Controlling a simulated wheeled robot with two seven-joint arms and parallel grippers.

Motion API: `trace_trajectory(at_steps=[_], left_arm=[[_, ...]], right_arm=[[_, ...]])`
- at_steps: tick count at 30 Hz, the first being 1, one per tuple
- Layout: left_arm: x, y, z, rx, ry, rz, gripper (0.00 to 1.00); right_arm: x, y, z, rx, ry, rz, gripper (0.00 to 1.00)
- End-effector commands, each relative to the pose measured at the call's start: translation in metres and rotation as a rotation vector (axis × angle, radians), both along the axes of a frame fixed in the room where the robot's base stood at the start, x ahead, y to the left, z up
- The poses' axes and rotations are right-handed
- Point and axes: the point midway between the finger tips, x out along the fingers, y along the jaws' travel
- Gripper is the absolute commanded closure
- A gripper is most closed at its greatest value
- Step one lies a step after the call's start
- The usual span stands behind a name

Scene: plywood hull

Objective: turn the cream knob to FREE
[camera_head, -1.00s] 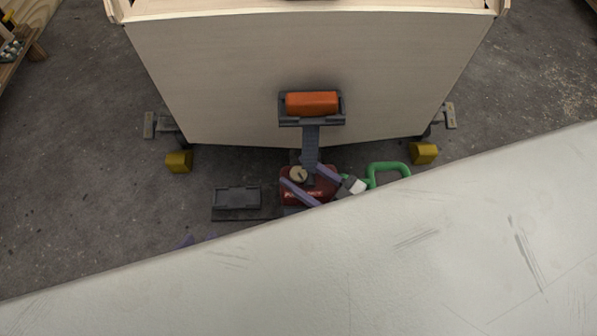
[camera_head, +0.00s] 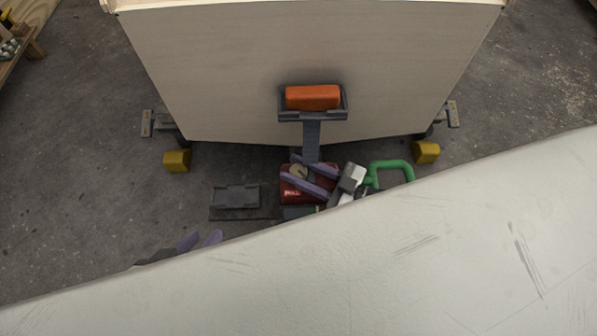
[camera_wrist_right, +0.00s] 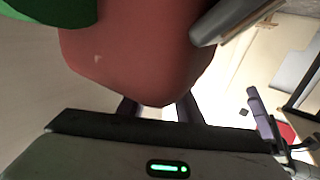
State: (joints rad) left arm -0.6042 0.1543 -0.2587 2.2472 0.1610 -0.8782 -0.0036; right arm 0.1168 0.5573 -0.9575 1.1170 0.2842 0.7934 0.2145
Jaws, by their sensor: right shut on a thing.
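The cream knob (camera_head: 298,171) sits on top of a red housing (camera_head: 292,193) at the foot of the grey post. My right gripper (camera_head: 291,169) reaches in from the right, its purple fingers on either side of the knob and shut on it. The knob's pointer and any FREE mark are too small to read. In the right wrist view the red housing (camera_wrist_right: 140,50) fills the top middle and hides the knob and fingertips. My left gripper (camera_head: 207,234) is open and empty at the lower left, partly hidden by the pale panel.
A large pale panel (camera_head: 420,255) covers the foreground. The plywood hull (camera_head: 220,75) stands behind, with an orange block (camera_head: 312,97) in a grey cradle on the post. A green handle (camera_head: 392,165) is right of the housing. A dark grey tray (camera_head: 236,196) lies left.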

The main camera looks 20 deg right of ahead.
Motion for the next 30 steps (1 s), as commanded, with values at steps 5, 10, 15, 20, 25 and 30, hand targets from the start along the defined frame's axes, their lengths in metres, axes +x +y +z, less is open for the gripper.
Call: trace_trajectory(at_steps=[5, 10, 15, 20, 25, 30], left_arm=[[0.000, -0.005, -0.005, 0.002, 0.021, -0.027, 0.69], [0.000, -0.005, -0.004, 0.002, 0.022, -0.027, 0.69], [0.000, -0.005, -0.004, 0.001, 0.021, -0.027, 0.69], [0.000, -0.006, -0.004, 0.001, 0.021, -0.027, 0.69], [0.000, -0.006, -0.004, 0.001, 0.020, -0.026, 0.69], [0.003, -0.005, 0.003, -0.001, 0.005, -0.019, 0.69]], right_arm=[[0.000, 0.000, 0.000, -0.001, 0.001, 0.064, 0.90], [0.000, 0.000, 0.000, 0.001, 0.002, 0.063, 0.90], [0.000, 0.000, 0.000, 0.000, 0.001, 0.062, 0.51], [0.000, 0.000, 0.000, 0.000, 0.001, 0.062, 0.49], [-0.001, -0.002, 0.000, -0.001, 0.002, 0.061, 0.49], [-0.014, -0.016, 0.000, -0.003, 0.004, 0.061, 0.49]])
